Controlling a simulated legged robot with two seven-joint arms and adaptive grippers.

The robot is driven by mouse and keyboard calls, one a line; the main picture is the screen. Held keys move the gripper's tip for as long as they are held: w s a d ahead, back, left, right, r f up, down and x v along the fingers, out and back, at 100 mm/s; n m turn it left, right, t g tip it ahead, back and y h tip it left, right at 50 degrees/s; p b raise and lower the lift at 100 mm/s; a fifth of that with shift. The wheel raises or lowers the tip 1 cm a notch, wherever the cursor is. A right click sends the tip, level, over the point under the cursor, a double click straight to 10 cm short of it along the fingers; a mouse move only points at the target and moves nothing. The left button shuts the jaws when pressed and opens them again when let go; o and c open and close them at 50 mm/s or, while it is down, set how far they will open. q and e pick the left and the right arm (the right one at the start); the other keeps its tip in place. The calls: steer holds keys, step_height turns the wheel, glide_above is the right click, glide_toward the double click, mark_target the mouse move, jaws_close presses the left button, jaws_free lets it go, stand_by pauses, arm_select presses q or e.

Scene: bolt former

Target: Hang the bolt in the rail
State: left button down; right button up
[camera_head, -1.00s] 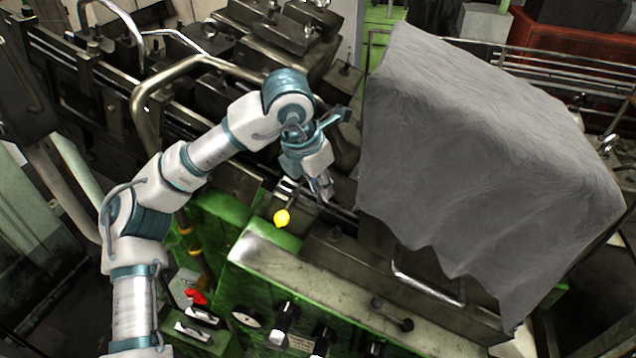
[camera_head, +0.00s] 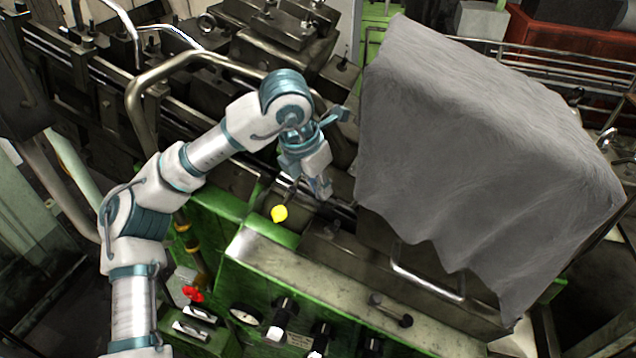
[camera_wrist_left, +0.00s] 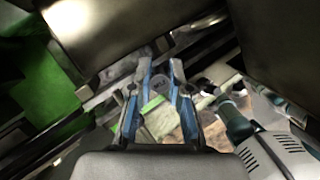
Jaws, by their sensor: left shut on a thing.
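My left gripper (camera_head: 319,186) reaches down over the machine, beside the front edge of the grey cloth. In the left wrist view its two blue-edged fingers (camera_wrist_left: 158,84) are closed on the bolt, whose round grey head (camera_wrist_left: 157,83) with raised marks shows between the fingertips. The bolt's shank is hidden, and the bolt is too small to make out in the head view. The rail (camera_head: 341,210) is a dark metal track running diagonally beneath the gripper. I cannot tell whether the bolt touches it. My right gripper is not in view.
The grey cloth (camera_head: 480,150) covers a large block right of the gripper. A bent metal pipe (camera_head: 150,85) and dark machine blocks lie behind the arm. A green control panel (camera_head: 235,290) is in front.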

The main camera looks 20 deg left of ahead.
arm_select(q)
steer(key=shift+f, duration=0.1)
stand_by(0.3)
steer(key=c, duration=1)
jaws_free()
steer(key=o, duration=0.5)
